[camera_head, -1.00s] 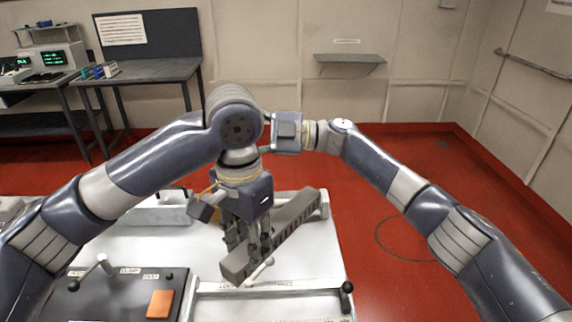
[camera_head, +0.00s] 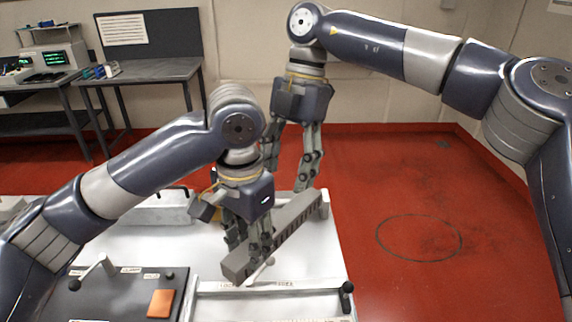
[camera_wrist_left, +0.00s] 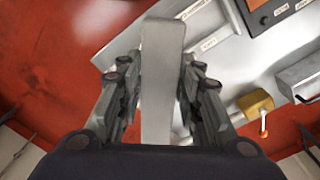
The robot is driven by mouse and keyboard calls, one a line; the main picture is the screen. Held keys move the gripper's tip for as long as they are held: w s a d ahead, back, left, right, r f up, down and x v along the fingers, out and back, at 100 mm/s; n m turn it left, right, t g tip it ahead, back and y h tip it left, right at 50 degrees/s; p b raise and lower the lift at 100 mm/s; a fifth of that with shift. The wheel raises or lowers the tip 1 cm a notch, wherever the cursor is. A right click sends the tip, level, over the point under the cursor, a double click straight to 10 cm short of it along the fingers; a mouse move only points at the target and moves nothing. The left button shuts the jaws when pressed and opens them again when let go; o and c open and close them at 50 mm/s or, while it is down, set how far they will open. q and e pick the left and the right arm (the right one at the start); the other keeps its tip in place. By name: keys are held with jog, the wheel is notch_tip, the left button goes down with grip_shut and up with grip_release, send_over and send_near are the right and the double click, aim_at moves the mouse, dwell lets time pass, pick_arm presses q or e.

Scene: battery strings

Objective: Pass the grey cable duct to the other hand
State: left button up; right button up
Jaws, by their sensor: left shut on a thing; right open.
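The grey cable duct (camera_head: 297,219) is a long slotted bar lying diagonally above the white table top in the head view, near end at lower left, far end at upper right. My left gripper (camera_head: 249,244) points down and is shut on the duct nearer its near end. In the left wrist view the duct (camera_wrist_left: 162,75) runs between the two fingers (camera_wrist_left: 160,95). My right gripper (camera_head: 294,178) is open and empty, pointing down beyond the left one, above and behind the duct's far part. Whether the duct touches the table is unclear.
The white table (camera_head: 170,255) carries a dark panel (camera_head: 110,300) with an orange square (camera_head: 160,303) and lever handles. A small black knob (camera_head: 347,288) stands at its right edge. Red floor (camera_head: 430,200) lies clear to the right. A workbench (camera_head: 150,72) stands far back left.

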aim_at(276, 221)
jog(key=x, duration=1.1)
jog(key=shift+a+f, duration=0.1)
jog(key=shift+f, duration=0.25)
jog(key=c, duration=1.2)
pick_arm(q)
jog(key=o, duration=1.2)
pick_arm(e)
jog(key=shift+c, duration=0.2)
pick_arm(q)
jog(key=shift+r, duration=0.1)
